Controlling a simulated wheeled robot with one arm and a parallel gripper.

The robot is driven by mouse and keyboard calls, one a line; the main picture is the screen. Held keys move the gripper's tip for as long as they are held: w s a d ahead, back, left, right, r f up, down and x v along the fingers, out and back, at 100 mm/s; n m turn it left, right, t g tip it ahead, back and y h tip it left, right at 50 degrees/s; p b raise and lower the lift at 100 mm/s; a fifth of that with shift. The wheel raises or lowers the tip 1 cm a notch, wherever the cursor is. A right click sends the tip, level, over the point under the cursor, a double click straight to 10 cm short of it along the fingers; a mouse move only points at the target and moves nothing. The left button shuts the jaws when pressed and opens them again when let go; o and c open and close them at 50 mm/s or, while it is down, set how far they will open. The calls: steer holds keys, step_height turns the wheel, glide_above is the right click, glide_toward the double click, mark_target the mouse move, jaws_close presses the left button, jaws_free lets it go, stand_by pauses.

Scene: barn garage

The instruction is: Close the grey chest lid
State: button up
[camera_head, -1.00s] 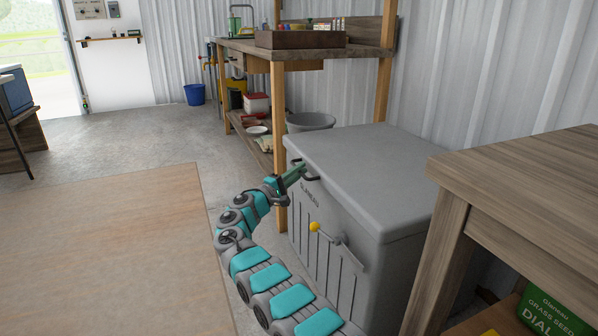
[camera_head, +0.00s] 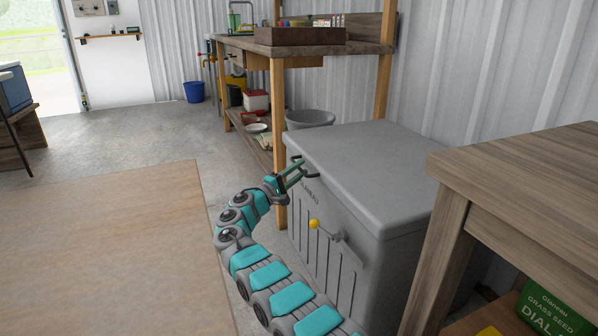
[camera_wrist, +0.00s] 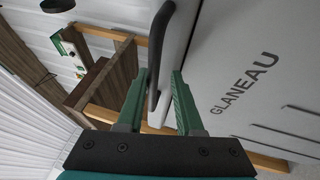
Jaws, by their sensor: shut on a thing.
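The grey chest (camera_head: 335,240) stands right of centre in the head view. Its grey lid (camera_head: 365,155) lies flat across the top, and I see no clear gap under it. A dark handle (camera_head: 313,175) is at the lid's front left edge. My gripper (camera_head: 297,165) is at this handle, its green fingers pointing up and right. In the wrist view my gripper (camera_wrist: 162,78) is shut on the handle (camera_wrist: 154,60), which passes between the fingers. The chest front with the word GLANEAU (camera_wrist: 243,84) is at the right there. The far side of the chest is hidden.
A wooden table (camera_head: 540,170) stands close on the right of the chest. A workbench (camera_head: 300,48) with a post and a grey tub (camera_head: 310,118) is behind it. A wooden surface (camera_head: 100,250) lies at the left.

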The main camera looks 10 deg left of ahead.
steer(key=shift+a+f, duration=0.1)
steer(key=v, duration=0.7)
steer(key=shift+s, duration=0.4)
steer(key=shift+a, duration=0.1)
